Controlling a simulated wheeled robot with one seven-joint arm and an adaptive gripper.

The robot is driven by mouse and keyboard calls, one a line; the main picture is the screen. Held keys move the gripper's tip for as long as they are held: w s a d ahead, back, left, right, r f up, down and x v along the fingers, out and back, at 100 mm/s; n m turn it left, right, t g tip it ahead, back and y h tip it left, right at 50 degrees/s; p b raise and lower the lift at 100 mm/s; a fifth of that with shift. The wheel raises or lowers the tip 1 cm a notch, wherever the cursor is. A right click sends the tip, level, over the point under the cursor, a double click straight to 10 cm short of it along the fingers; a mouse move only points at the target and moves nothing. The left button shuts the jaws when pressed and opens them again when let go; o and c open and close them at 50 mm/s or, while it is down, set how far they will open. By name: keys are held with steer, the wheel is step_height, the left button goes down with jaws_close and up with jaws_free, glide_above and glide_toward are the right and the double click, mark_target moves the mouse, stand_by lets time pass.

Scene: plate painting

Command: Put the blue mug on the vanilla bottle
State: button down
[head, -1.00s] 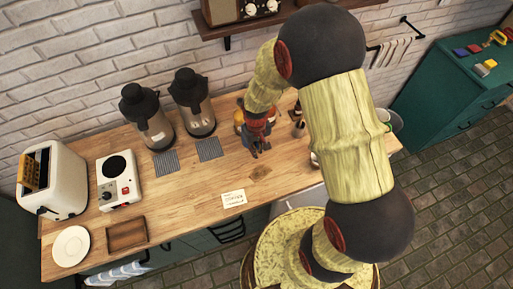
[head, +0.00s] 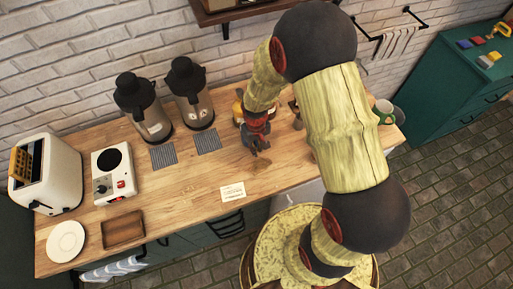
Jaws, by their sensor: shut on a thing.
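My gripper (head: 258,146) points down over the middle of the wooden counter, just right of the grey mats. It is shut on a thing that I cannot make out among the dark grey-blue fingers. No blue mug can be told apart clearly. Amber-orange bottle shapes (head: 238,112) stand just behind and left of the gripper, partly hidden by my arm. I cannot read a label, so I cannot tell which is vanilla.
Two steel dispensers (head: 190,95), a hot plate (head: 114,172), a toaster (head: 48,175), a white plate (head: 66,241) and a wooden tray (head: 123,231) are on the left. A white-green mug (head: 384,111) is at the right end. The front middle counter around a card (head: 233,191) is clear.

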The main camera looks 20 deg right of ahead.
steer(key=shift+f+b, duration=0.4)
steer(key=shift+f, duration=0.15)
steer(key=c, duration=1.8)
jaws_free()
step_height(320, 180, up, 12)
steer(key=shift+a, duration=0.1)
steer(key=s+r+t+b, duration=0.2)
steer(key=s+r+b, duration=0.2)
steer(key=s, duration=0.1)
steer(key=s+r+t+b, duration=0.1)
steer(key=s+r+b, duration=0.2)
steer(key=s+r, duration=0.2)
steer(key=s+r+m+t+b, duration=0.1)
steer(key=s+r+t+b, duration=0.1)
steer(key=s+r+b, duration=0.2)
steer(key=shift+s+r+t+b, duration=0.35)
steer(key=shift+s+r, duration=0.35)
steer(key=shift+s, duration=0.3)
